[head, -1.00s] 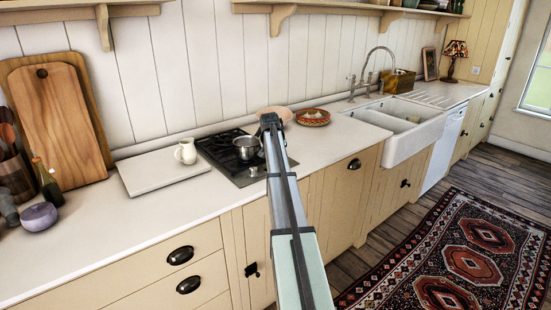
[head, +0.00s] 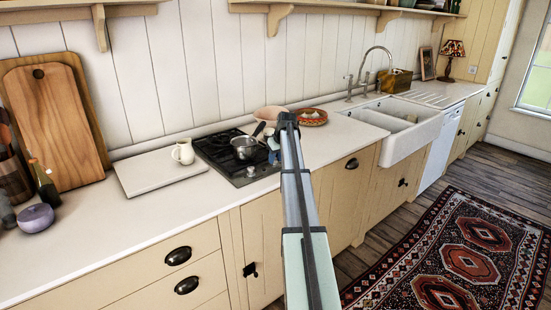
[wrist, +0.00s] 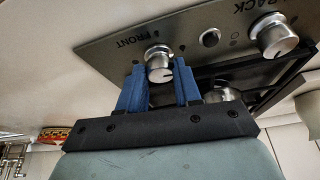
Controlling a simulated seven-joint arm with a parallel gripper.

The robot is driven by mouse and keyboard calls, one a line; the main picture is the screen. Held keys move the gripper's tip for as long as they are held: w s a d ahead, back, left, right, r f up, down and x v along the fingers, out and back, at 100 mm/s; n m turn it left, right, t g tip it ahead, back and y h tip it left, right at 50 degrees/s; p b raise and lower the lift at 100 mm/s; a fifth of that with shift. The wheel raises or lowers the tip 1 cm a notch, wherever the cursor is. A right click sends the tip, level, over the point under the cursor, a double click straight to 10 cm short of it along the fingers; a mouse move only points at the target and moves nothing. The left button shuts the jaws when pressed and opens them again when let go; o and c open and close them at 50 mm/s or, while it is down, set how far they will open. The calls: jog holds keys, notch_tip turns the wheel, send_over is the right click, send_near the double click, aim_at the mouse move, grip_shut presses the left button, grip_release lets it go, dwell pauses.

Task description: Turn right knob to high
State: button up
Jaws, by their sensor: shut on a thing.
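In the head view my gripper (head: 273,156) is at the hob's right edge, mostly hidden by my arm, which also hides that knob. The second silver knob, marked BACK (wrist: 274,36), stands apart and untouched; it also shows in the head view (head: 250,171).
A steel saucepan (head: 245,148) stands on the hob close to my gripper, its dark handle pointing back. A white jug (head: 183,151) stands on a pale board (head: 150,178) to the left. A patterned bowl (head: 312,118) and a pinkish bowl (head: 269,113) stand behind.

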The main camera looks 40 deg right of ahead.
jog(key=shift+n+y, duration=0.3)
jog(key=shift+n, duration=0.3)
jog(key=o, duration=1)
jog(key=shift+d, duration=0.1)
jog(key=shift+o, duration=0.2)
jog(key=v, duration=1.3)
jog(key=shift+r, duration=0.35)
jog(key=shift+s, duration=0.1)
